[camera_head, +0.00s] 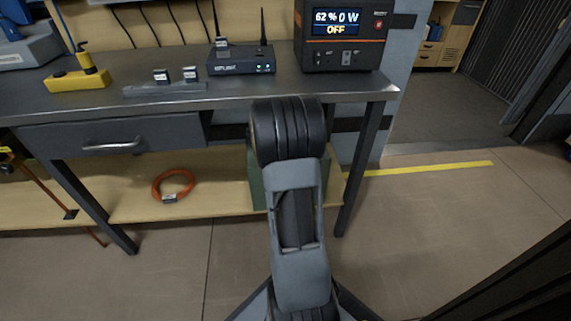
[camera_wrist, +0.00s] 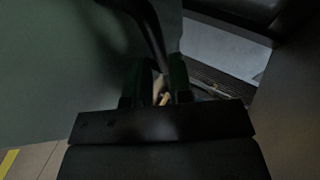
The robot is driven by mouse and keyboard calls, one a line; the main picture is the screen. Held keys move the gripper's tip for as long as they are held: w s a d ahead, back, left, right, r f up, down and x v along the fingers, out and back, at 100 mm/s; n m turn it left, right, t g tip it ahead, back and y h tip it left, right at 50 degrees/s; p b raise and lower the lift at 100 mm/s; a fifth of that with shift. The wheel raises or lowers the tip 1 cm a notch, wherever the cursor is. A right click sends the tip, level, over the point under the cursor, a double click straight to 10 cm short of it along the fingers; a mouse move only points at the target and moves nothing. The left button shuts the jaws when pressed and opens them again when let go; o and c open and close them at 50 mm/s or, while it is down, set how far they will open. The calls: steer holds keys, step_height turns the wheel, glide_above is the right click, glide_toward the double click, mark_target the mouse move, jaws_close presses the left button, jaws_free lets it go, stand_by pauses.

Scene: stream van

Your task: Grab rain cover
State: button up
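I cannot make out a rain cover for certain in either view. In the head view a dark green object (camera_head: 257,183) stands on the lower shelf under the bench, mostly hidden behind my arm. In the wrist view a large dark green surface (camera_wrist: 50,75) fills the left side, close to the camera. My gripper (camera_wrist: 161,78) shows in the wrist view with its two dark fingers a small gap apart. A dark curved bar or strap (camera_wrist: 149,28) runs down toward that gap. The dim picture does not show whether the fingers grip it. In the head view my arm hides the gripper.
The metal bench (camera_head: 225,97) carries a router (camera_head: 241,60), a black power station (camera_head: 342,35) reading 62 % and OFF, and a yellow tool (camera_head: 80,77). An orange cable coil (camera_head: 173,185) lies on the lower shelf (camera_head: 215,202). Open floor lies to the right.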

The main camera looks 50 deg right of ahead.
steer(key=shift+b+x, duration=0.45)
steer(key=shift+x, duration=1.2)
steer(key=shift+c, duration=0.3)
jaws_close()
